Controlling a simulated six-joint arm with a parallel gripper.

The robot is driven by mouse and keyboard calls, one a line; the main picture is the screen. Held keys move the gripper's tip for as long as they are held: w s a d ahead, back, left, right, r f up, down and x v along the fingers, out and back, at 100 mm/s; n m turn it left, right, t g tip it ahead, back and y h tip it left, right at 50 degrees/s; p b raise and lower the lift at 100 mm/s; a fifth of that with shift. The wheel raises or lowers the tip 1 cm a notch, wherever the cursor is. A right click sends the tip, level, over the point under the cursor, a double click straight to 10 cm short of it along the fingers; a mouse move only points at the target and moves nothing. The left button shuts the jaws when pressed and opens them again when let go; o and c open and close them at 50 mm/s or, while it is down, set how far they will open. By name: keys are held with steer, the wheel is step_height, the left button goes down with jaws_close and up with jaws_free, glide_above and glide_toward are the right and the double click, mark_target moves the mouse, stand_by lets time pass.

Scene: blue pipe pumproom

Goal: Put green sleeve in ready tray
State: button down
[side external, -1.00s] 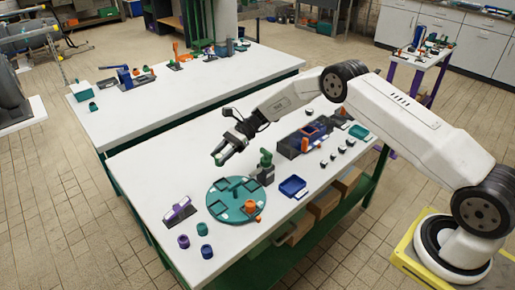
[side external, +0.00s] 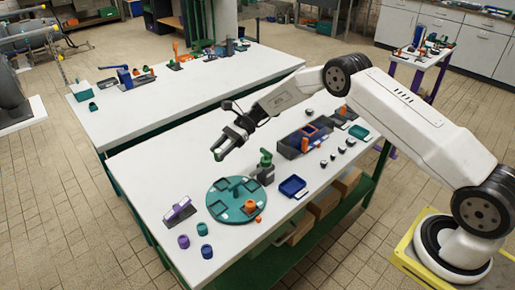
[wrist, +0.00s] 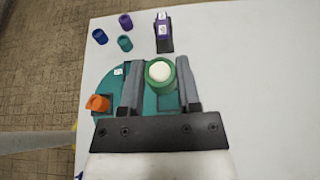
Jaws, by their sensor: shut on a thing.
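My gripper (side external: 222,149) is shut on the green sleeve (side external: 217,155) and holds it in the air above the table, behind the teal disc in the side view. In the wrist view the green sleeve (wrist: 160,86) sits between the two grey fingers of my gripper (wrist: 160,80), with a round white shape inside its rim. A blue tray (side external: 293,186) lies on the table right of the disc, and a teal tray (side external: 359,131) lies at the far right end. I cannot tell which is the ready tray.
The teal disc (side external: 236,207) has dark recesses and an orange piece on it. A green-topped fixture (side external: 265,170) stands right of the disc. A purple-topped holder (side external: 178,211) and several small cups stand at the left. The table's back left area is clear.

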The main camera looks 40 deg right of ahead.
step_height(320, 180, up, 4)
steer(key=shift+r, duration=0.25)
steer(key=d+m+t, duration=0.1)
steer(key=d, duration=0.1)
steer(key=m+t+h, duration=0.8)
steer(key=m+t, duration=0.4)
steer(key=m, duration=0.1)
glide_above(285, 181)
steer(key=s+d, duration=0.1)
steer(key=s, duration=0.2)
step_height(285, 181, down, 9)
steer(key=shift+s+d, duration=0.15)
steer(key=shift+f, duration=2.2)
steer(key=shift+f, duration=1.75)
